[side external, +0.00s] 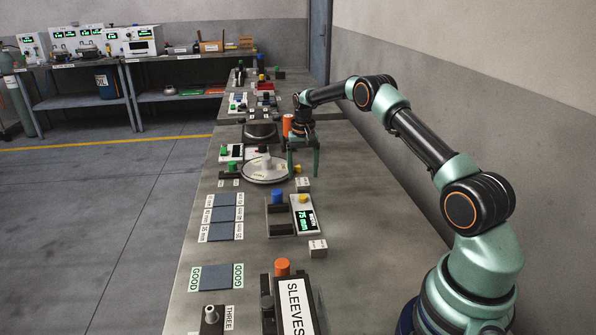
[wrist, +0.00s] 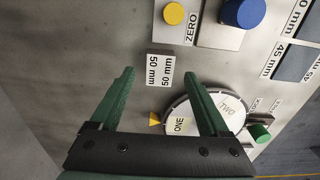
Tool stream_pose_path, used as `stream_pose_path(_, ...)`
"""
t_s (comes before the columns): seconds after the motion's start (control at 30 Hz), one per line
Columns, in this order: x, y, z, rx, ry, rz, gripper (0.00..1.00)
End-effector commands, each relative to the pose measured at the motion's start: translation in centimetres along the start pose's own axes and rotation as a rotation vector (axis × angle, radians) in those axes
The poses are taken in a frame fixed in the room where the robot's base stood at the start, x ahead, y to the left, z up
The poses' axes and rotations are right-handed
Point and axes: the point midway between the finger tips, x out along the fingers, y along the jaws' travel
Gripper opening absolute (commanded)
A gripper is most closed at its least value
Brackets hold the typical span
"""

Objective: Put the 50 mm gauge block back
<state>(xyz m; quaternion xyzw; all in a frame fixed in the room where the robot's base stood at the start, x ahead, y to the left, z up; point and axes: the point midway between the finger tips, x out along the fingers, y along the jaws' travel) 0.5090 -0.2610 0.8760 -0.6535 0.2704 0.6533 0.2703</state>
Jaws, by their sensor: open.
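A small pale block marked 50 mm on two faces (wrist: 160,70) sits on the bench between the turntable and the display device. It also shows in the side view (side external: 302,186). My gripper (side external: 303,174) is open and points down over this block. In the wrist view the block lies between and just beyond my two green fingertips (wrist: 160,76), with nothing held. Dark blue pads (side external: 222,214) with mm labels lie in a column to the left. Their labels are only partly readable; one in the wrist view reads 45 mm (wrist: 271,64).
A display device (side external: 304,218) with a yellow button stands near the block, beside a dark fixture with a blue knob (side external: 277,197). A round turntable (side external: 265,172) is close on the left. Another small pale block (side external: 318,249) lies nearer the camera. A GOOD pad (side external: 217,277) lies at front left.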

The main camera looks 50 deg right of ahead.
Motion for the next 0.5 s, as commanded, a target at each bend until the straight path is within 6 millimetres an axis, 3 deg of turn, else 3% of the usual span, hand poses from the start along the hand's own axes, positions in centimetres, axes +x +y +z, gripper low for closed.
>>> stream_pose_path(0.2, -4.7, 0.0, -0.1, 0.0, 0.003, -0.001, 0.79)
stream_pose_path(0.5, -8.2, 0.0, 0.0, -0.001, 0.001, 0.0, 0.79)
